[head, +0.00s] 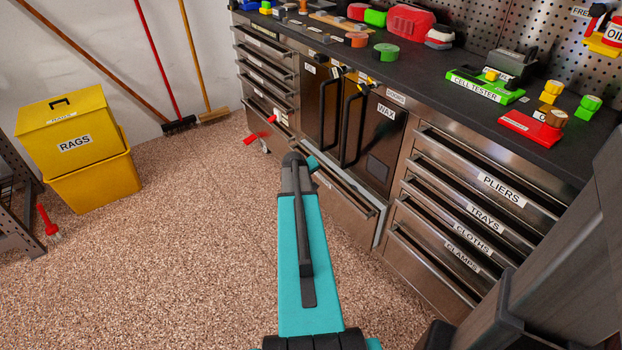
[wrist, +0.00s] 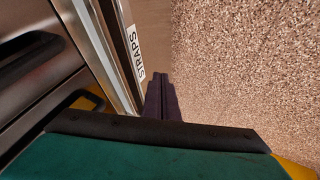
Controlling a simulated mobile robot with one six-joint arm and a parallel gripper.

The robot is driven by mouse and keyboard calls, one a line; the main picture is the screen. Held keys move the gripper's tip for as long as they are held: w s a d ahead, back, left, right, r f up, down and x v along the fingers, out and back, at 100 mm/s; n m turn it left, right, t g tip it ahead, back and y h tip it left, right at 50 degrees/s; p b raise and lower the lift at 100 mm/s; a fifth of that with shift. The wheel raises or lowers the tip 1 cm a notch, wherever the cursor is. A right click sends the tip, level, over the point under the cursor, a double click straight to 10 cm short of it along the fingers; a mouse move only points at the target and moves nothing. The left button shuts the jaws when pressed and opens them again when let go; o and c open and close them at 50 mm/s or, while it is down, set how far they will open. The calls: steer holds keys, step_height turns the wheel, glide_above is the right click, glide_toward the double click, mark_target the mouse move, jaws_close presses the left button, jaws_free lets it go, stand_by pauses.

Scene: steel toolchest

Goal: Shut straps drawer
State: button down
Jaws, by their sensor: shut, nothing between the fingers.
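The straps drawer (head: 345,207) is the low, wide steel drawer under the cupboard labelled WAX. It stands out from the chest by some amount; its far end is hidden behind my teal arm. In the wrist view its front carries the white STRAPS label (wrist: 135,52), beside a pale metal rim. My gripper (wrist: 158,82) is shut and empty, its dark fingers pointing past the outer face of the drawer near the label. I cannot tell whether they touch it. In the head view my arm mostly hides the gripper.
Drawers labelled PLIERS (head: 501,189), TRAYS, CLOTHS and CLAMPS stand to the right. Another drawer stack (head: 265,75) is at the left, with a red-handled tool (head: 262,133) near its bottom. A yellow RAGS bin (head: 92,182) stands far left. The speckled floor (head: 200,240) is mostly clear.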

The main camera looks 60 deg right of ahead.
steer(key=v, duration=0.8)
steer(key=shift+p, duration=0.4)
steer(key=shift+w, duration=0.1)
steer(key=w+a+f+n+g+y, duration=0.1)
steer(key=w+a+f+y, duration=0.1)
steer(key=a+f, duration=0.7)
steer(key=w+a+f+n+y, duration=0.1)
steer(key=a+f, duration=0.4)
steer(key=a, duration=0.9)
steer(key=w+a+f+n+g+y, duration=0.1)
steer(key=w+a+f+y, duration=0.1)
steer(key=a+f, duration=0.65)
steer(key=s+a+f+n+g, duration=0.1)
steer(key=s+a+f, duration=0.1)
steer(key=s+a, duration=0.4)
steer(key=s+a+f+n+g+y, duration=0.1)
steer(key=s+a, duration=0.5)
steer(key=a, duration=0.7)
steer(key=s+a+f+n+g+y, duration=0.1)
steer(key=s+a+f+g, duration=0.1)
steer(key=s+a+f, duration=0.3)
steer(key=s+a, duration=0.1)
steer(key=a, duration=0.3)
steer(key=shift+s+a+g, duration=0.25)
steer(key=shift+a+g, duration=0.05)
steer(key=shift+a, duration=0.1)
steer(key=shift+s, duration=0.15)
